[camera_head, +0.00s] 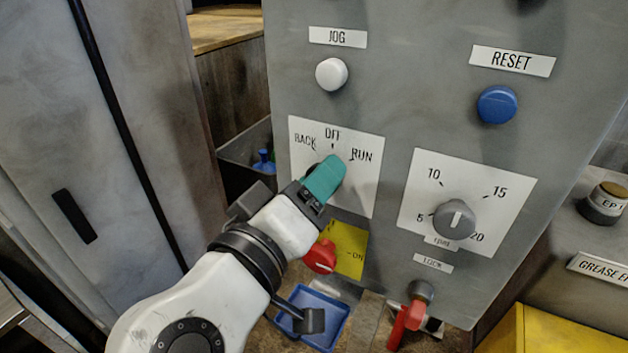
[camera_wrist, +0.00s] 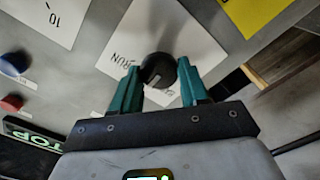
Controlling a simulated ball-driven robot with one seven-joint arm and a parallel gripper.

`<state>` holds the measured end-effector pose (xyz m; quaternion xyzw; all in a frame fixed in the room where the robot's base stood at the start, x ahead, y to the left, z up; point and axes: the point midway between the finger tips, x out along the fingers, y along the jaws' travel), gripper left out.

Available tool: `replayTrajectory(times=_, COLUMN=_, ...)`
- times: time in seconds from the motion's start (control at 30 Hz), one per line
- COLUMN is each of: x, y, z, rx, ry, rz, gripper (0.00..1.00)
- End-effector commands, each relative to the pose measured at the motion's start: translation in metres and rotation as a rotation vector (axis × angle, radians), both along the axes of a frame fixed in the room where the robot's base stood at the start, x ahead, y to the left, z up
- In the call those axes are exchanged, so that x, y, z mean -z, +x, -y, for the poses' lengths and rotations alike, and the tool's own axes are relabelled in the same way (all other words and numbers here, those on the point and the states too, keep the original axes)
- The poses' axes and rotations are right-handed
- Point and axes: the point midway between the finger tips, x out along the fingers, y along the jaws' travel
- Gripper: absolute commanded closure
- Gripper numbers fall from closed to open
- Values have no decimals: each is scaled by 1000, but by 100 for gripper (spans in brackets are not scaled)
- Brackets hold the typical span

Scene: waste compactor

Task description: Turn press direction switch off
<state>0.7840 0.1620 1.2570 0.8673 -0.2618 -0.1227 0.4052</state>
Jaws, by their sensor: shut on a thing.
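The press direction switch is a round black knob (camera_wrist: 158,68) on a white plate (camera_head: 367,190) marked BACK, OFF and RUN. My gripper (camera_head: 332,168) has teal fingers and reaches the knob from the lower left in the head view, hiding most of it. In the wrist view my gripper (camera_wrist: 159,72) has one finger on each side of the knob and is shut on it. A pale mark shows on the knob's lower part there, on the side toward RUN. I cannot tell exactly which label it points to.
On the grey panel (camera_head: 400,100) are a white JOG button (camera_head: 331,74), a blue RESET button (camera_head: 497,104) and a grey dial (camera_head: 454,220). A red switch (camera_head: 320,257) sits just below my gripper. A red key-like handle (camera_head: 405,325) sticks out lower right.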

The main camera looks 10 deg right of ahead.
Motion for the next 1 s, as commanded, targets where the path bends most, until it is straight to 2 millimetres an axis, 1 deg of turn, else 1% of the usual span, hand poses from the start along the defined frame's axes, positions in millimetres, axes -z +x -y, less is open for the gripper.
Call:
replayTrajectory(times=0.1, x=-2, y=1, z=-2, rx=-8, ry=-1, rz=5, gripper=86)
replayTrajectory(times=0.13, x=-2, y=1, z=-2, rx=-8, ry=-1, rz=5, gripper=53)
replayTrajectory(times=0.33, x=-1, y=0, z=-1, rx=-5, ry=0, rz=4, gripper=34)
replayTrajectory(times=0.37, x=-1, y=0, z=-1, rx=-4, ry=0, rz=3, gripper=32)
replayTrajectory(times=0.67, x=0, y=-3, z=-3, rx=-3, ry=1, rz=2, gripper=32)
replayTrajectory(times=0.77, x=1, y=-12, z=-9, rx=-4, ry=0, rz=3, gripper=32)
replayTrajectory(times=1.0, x=2, y=-50, z=-35, rx=-7, ry=2, rz=5, gripper=32)
